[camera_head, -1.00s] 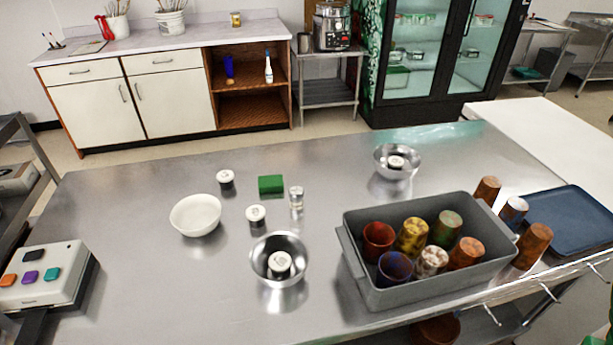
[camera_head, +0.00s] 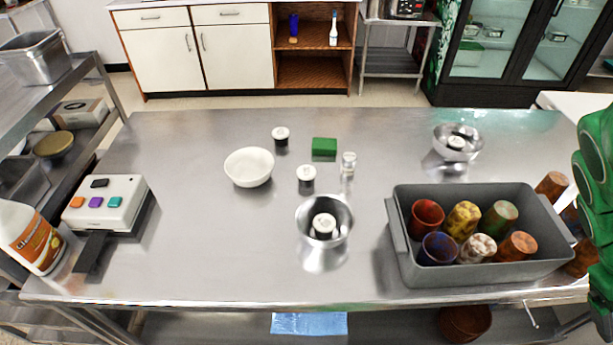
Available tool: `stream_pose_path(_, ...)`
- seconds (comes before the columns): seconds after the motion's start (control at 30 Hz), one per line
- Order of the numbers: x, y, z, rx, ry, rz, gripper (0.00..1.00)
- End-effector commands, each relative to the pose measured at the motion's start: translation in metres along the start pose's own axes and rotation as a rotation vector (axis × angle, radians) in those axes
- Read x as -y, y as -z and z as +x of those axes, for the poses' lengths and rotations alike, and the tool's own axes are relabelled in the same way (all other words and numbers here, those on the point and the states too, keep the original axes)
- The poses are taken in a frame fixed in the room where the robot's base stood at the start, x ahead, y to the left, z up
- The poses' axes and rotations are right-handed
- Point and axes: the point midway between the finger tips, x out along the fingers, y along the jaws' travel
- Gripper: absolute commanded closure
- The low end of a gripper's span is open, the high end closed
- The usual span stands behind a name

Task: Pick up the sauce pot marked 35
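Several small dark pots with white lids are on the steel table, and marks on the lids are too small to read, so I cannot tell which one is 35. One pot (camera_head: 281,137) stands at the back, behind and right of the white bowl. Another pot (camera_head: 306,178) stands nearer, right of that bowl. A third pot (camera_head: 324,226) sits inside the front steel bowl (camera_head: 341,206). A fourth pot (camera_head: 456,143) sits in the back right steel bowl (camera_head: 439,137). A green arm part, apparently mine, shows at the right edge; my gripper's fingers are not visible.
A white bowl (camera_head: 249,167), green block (camera_head: 324,147) and small clear shaker (camera_head: 348,163) stand near the pots. A grey bin (camera_head: 405,262) of colored cups fills the table's right side. A button box (camera_head: 105,204) is at left.

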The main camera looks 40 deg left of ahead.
Motion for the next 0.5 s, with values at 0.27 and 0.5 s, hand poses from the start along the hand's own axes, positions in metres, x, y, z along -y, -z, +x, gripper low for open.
stream_pose_path(0.27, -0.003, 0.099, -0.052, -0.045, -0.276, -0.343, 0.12)
stream_pose_path(0.5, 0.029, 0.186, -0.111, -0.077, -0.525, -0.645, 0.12)
